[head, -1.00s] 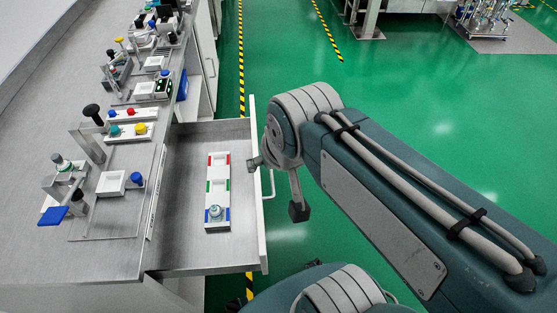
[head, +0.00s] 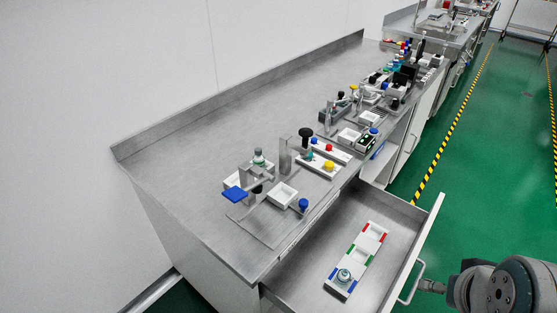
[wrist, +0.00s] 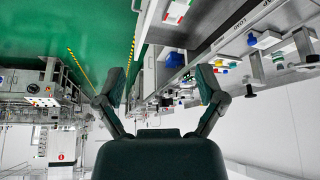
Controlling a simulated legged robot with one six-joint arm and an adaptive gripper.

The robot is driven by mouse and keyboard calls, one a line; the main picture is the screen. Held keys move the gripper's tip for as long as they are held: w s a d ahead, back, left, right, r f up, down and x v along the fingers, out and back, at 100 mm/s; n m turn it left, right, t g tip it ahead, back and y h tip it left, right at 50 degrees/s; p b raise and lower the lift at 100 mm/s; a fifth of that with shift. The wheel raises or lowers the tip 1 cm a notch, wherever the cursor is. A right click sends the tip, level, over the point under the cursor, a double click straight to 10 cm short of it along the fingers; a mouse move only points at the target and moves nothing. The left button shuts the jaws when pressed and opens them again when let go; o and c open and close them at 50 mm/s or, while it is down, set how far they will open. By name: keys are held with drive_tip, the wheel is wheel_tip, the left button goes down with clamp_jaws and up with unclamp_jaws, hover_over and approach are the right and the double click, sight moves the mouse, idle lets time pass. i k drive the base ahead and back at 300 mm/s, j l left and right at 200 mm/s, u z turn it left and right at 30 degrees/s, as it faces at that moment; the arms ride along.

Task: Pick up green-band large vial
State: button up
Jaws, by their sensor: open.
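A vial with a pale green-grey top (head: 258,157) stands in a metal holder on the bench, behind a blue paddle, in the head view. A second, clear or pale vial (head: 343,275) sits in the blue-marked slot of the white three-slot tray (head: 350,262) in the open drawer. I cannot tell for certain which has the green band. My gripper (wrist: 160,90) is open and empty in the wrist view, its two fingers spread wide with nothing between them. In the head view, my arm is at the lower right, outside the drawer.
The open drawer (head: 385,222) juts from the bench, its handle (head: 411,283) close to my arm. The blue paddle (head: 235,195), a black-knobbed post (head: 305,133) and a white tray with coloured caps (head: 322,163) crowd the front edge. The bench's left and rear surface is clear.

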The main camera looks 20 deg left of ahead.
sight(259, 160)
drive_tip(key=k+j, duration=0.1)
drive_tip(key=j, duration=0.85)
drive_tip(key=k+j, duration=0.15)
drive_tip(key=j, duration=0.3)
drive_tip(key=i+j, duration=0.1)
drive_tip(key=j, duration=0.25)
drive_tip(key=i+j, duration=0.1)
drive_tip(key=j, duration=0.25)
drive_tip(key=i+j, duration=0.1)
drive_tip(key=j, duration=0.25)
drive_tip(key=z, duration=0.05)
